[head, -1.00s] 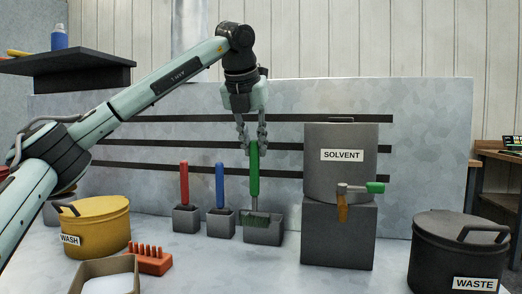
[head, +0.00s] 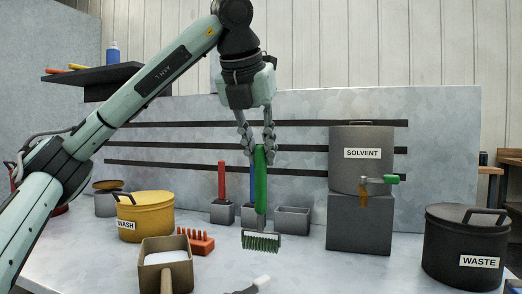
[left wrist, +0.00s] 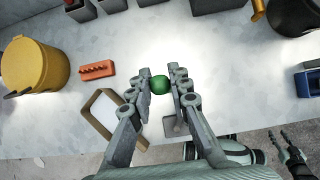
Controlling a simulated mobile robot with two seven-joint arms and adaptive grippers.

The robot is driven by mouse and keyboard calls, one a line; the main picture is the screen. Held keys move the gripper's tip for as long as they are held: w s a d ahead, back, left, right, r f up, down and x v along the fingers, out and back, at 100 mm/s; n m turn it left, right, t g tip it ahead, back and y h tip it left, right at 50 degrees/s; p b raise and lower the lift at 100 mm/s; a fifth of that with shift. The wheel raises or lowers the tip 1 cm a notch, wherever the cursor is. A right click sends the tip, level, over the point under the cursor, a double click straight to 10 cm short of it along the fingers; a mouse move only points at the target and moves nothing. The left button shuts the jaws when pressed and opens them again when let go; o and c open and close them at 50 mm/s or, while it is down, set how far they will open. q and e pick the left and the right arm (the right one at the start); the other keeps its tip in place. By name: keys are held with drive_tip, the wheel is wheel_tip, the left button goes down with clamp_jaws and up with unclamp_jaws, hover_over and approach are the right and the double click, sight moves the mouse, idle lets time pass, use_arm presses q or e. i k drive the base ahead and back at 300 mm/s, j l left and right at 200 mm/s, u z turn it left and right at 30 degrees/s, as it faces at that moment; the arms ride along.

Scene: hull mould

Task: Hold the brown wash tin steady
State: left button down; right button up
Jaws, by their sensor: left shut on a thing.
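A yellow-ochre tin (head: 150,222) with a white WASH label stands at the left of the bench, its lid on; it also shows in the left wrist view (left wrist: 38,60). Behind it stands a smaller grey tin (head: 106,206) with a brownish top. No other tin here is brown. My left gripper (head: 262,153) is shut on the green handle of a brush (head: 261,185), well to the right of the WASH tin. The brush hangs upright, bristles down, in front of the holders. My right gripper (left wrist: 279,141) shows at the lower right of the left wrist view, fingers apart, touching nothing visible.
An orange rack (head: 198,243) and a tan tray (head: 143,256) with white contents stand near the tin. Grey holders (head: 292,220) line the back; one is empty. The SOLVENT container (head: 345,175) and black WASTE bin (head: 440,240) stand at right.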

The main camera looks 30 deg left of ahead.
sight(167, 274)
drive_tip(key=k+l, duration=0.15)
drive_tip(key=k, duration=0.2)
drive_tip(key=k+l, duration=0.15)
drive_tip(key=k, duration=0.25)
drive_tip(key=k+l, duration=0.15)
drive_tip(key=k, duration=0.2)
